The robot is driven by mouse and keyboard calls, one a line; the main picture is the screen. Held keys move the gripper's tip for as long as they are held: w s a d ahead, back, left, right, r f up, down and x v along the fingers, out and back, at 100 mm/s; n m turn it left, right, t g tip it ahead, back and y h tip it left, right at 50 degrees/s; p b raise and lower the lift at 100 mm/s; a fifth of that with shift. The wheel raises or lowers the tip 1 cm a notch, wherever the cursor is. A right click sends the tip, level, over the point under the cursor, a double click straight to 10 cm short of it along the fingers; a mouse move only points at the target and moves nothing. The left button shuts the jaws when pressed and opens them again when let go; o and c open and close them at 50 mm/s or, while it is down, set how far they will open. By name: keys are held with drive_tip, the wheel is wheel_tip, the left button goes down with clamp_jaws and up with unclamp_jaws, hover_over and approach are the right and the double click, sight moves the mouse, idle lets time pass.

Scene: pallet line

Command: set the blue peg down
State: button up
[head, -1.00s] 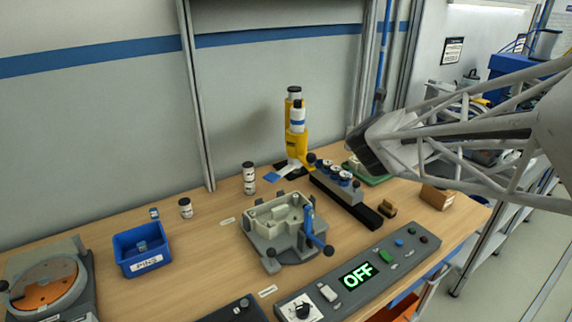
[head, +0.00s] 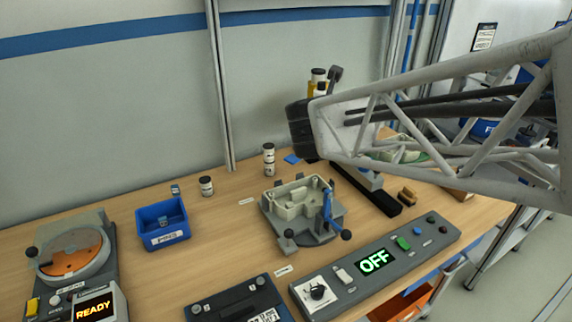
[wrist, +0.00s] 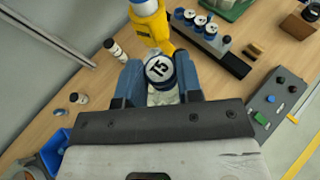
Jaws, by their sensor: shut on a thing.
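In the wrist view the blue peg (wrist: 160,70), a dark blue round piece with a white top marked 15, sits between the blue fingers of my gripper (wrist: 160,76), which is shut on it. Pale material shows just below the peg, partly hidden by it and the gripper. In the head view the dark end of my arm is above the back of the bench; the fingers and peg are not visible there. A peg rack (wrist: 210,32) with several blue, white-topped pegs stands beyond the gripper, to the right.
A grey fixture (head: 318,229) holds a beige housing (head: 288,198), with a blue lever (head: 327,210). A blue bin (head: 162,223), control panel (head: 420,245) showing OFF and a turntable unit (head: 75,255) stand around it. A yellow stand (wrist: 150,25) is close beyond the gripper. Bare bench lies left of the fixture.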

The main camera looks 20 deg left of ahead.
drive_tip(key=s+a+f+h, duration=0.1)
drive_tip(key=s+a, duration=0.6)
drive_tip(key=s, duration=0.3)
drive_tip(key=s+a+f, duration=0.1)
drive_tip(key=s+a, duration=0.5)
drive_tip(key=s, duration=0.3)
wheel_tip(320, 180, down, 23)
drive_tip(key=shift+m, duration=0.4)
drive_tip(key=shift+a, duration=0.1)
drive_tip(key=w+a, duration=0.3)
drive_tip(key=w+a+f, duration=0.1)
drive_tip(key=w+a, duration=0.7)
drive_tip(key=shift+a+f, duration=0.2)
drive_tip(key=shift+f, duration=0.05)
drive_tip(key=shift+f, duration=1.75)
